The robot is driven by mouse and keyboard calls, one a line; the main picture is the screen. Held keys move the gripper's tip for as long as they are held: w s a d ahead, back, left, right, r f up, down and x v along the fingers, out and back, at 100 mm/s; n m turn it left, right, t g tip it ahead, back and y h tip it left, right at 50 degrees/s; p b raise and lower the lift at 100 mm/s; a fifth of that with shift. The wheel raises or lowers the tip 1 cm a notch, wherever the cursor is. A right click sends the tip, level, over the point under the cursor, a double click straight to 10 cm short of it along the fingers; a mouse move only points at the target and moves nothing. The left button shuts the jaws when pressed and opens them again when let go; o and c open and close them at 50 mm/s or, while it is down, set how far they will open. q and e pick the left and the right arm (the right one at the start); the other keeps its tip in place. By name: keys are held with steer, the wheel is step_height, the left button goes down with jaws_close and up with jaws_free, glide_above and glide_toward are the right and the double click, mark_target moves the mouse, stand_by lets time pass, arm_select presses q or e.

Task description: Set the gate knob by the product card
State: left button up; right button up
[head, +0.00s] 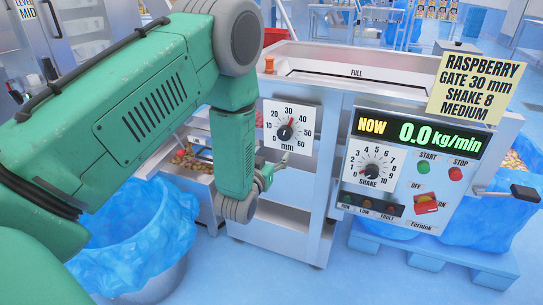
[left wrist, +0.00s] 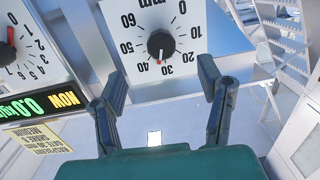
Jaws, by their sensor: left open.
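The gate knob (head: 285,133) is a dark round knob on a white dial plate marked 0 to 60 mm. Its red pointer is at or close to 30. The left wrist view shows the knob (left wrist: 160,43) upside down, with the pointer near the 30 label. The yellow product card (head: 478,85) reads RASPBERRY, GATE 30 mm, SHAKE 8, MEDIUM. My left gripper (head: 264,178) is below and left of the knob in the head view, partly hidden by my arm. In the wrist view its fingers (left wrist: 162,84) are spread and empty, apart from the knob. My right gripper is out of view.
Right of the gate dial is a panel with the shake knob (head: 372,172), a display (head: 415,133) reading 0.0 kg/min, start and stop buttons and a red switch (head: 426,204). A black-ended lever (head: 524,192) sticks out at right. A blue-lined bin (head: 140,235) stands at lower left.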

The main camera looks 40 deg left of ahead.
mark_target(283, 137)
arm_select(q)
steer(key=shift+t, duration=0.3)
steer(key=p+x, duration=0.1)
steer(key=x, duration=1.1)
steer(key=c, duration=1.2)
steer(key=shift+o, duration=0.2)
